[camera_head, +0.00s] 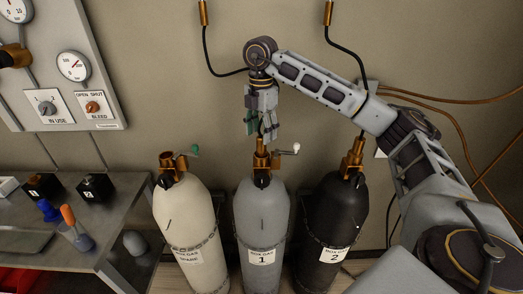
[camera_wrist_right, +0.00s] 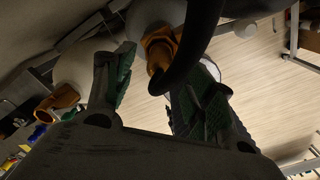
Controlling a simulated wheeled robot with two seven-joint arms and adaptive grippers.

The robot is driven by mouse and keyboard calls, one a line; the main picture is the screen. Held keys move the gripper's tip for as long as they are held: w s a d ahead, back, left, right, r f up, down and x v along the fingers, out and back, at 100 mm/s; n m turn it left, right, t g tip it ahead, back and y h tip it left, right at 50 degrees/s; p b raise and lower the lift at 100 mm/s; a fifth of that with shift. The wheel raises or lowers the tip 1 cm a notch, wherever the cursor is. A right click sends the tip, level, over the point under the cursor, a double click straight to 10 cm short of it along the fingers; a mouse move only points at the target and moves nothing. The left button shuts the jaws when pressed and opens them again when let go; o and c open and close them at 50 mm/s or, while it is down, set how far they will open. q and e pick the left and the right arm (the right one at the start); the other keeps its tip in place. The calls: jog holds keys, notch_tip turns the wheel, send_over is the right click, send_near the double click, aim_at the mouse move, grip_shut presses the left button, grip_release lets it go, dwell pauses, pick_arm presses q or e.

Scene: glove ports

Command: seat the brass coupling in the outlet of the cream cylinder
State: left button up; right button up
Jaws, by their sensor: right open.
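The cream cylinder (camera_head: 184,225) stands leftmost of three, with a brass valve (camera_head: 170,163) on top. No hose is seen joined to it. My right gripper (camera_head: 262,136) points down just above the brass fittings of the grey cylinder (camera_head: 262,220). In the wrist view its fingers (camera_wrist_right: 152,72) are apart, with a black hose passing by them to a brass fitting (camera_wrist_right: 160,46). This looks like the brass coupling (camera_head: 261,146) at the grey cylinder's valve; whether it is seated there I cannot tell. My left gripper is out of view.
The black cylinder (camera_head: 329,230) stands at the right with a black hose (camera_head: 348,52) running down to its brass fitting (camera_head: 353,155). A metal bench (camera_head: 82,250) with small items is at the left. A gauge panel (camera_head: 70,75) hangs above it.

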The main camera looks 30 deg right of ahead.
aim_at(261, 136)
jog(key=shift+d+f+p, duration=0.1)
jog(key=shift+f+p, duration=0.4)
jog(key=shift+f, duration=2.05)
grip_shut()
jog(key=shift+r, duration=0.15)
jog(key=shift+r, duration=4.9)
